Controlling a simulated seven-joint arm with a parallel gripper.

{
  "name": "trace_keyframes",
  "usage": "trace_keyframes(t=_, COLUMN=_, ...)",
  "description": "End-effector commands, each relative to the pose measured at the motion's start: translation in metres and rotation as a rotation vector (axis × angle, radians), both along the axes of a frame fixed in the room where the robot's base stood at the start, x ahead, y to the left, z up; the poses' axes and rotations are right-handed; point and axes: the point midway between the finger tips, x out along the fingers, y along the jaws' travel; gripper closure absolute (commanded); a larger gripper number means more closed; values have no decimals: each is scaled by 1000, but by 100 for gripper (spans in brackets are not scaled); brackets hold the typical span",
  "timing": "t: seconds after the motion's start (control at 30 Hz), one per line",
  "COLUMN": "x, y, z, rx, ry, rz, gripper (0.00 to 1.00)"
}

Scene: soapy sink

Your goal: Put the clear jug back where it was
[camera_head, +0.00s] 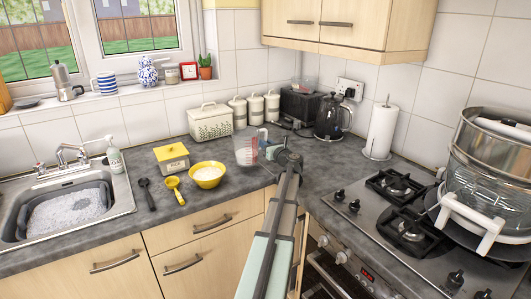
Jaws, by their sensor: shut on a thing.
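The clear jug (246,151), see-through with red markings on its side, is at the counter's back edge area, right of the yellow bowl (207,175) and in front of the white canisters (255,108). It looks upright. My gripper (264,156) reaches it from the right and is shut on it, at its right side. The fingertips are small and partly hidden by my arm. I cannot tell whether the jug's base touches the counter (225,203).
A bread bin (209,122), kettle (332,119) and paper roll (381,131) stand behind. The hob (375,211) is right, the soapy sink (118,200) left.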

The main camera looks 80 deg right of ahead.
Motion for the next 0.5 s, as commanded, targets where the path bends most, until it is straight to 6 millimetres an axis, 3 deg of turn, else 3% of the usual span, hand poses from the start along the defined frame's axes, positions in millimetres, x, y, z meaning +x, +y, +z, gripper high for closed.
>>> trace_keyframes(t=0.3, x=0, y=0, z=-31, rx=2, ry=-2, rz=0, gripper=100)
trace_keyframes(t=0.5, x=0, y=0, z=-35, rx=-1, ry=-2, rz=0, gripper=100)
